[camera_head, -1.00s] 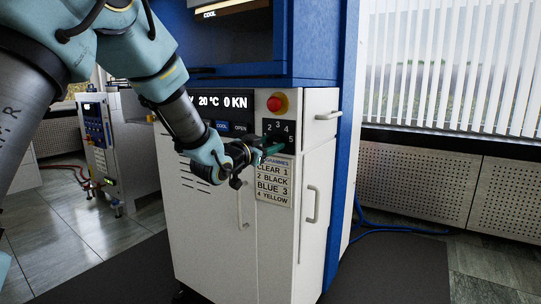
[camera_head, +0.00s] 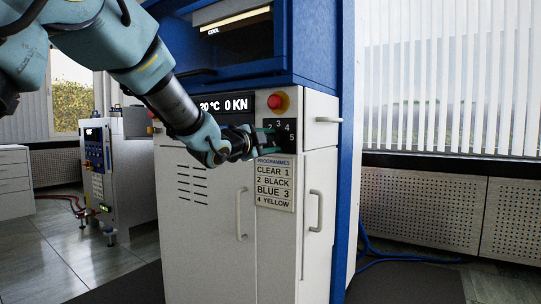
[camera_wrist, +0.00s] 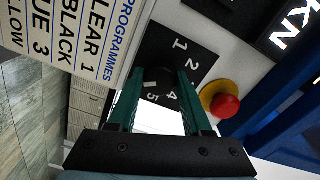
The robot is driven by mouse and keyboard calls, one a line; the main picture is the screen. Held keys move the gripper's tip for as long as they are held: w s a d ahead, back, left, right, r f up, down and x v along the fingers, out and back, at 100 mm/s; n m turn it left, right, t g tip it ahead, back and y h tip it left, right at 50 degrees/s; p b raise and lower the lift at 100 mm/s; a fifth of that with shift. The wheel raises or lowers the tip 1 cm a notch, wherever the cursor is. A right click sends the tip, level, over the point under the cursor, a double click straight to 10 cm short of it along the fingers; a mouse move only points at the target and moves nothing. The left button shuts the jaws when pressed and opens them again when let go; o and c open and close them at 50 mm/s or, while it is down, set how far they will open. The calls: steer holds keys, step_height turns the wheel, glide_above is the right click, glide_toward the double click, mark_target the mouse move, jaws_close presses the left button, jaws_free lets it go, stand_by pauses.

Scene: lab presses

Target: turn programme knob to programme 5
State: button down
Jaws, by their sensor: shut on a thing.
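The programme knob (camera_wrist: 160,77) is a dark round knob on a black dial plate, which shows in the head view (camera_head: 291,127) on the white press front. My gripper (camera_wrist: 161,74) has its two green fingers on either side of the knob and is shut on it. In the head view my gripper (camera_head: 266,138) reaches the dial from the left and hides the knob. White numerals 1, 2, 4 and 5 show around the knob in the wrist view; a finger hides the 3. A small white mark on the knob lies close to the 5.
A red emergency button (camera_head: 278,102) on a yellow base sits just above the dial. The PROGRAMMES label (camera_head: 275,183) is below it. A dark display (camera_head: 228,105) is at upper left, partly behind my arm. Door handles (camera_head: 314,211) stick out lower down.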

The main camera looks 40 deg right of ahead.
steer(key=shift+m+b, duration=1)
steer(key=shift+c, duration=1.7)
jaws_free()
steer(key=v, duration=1)
steer(key=shift+a, duration=0.35)
steer(key=shift+s, duration=0.1)
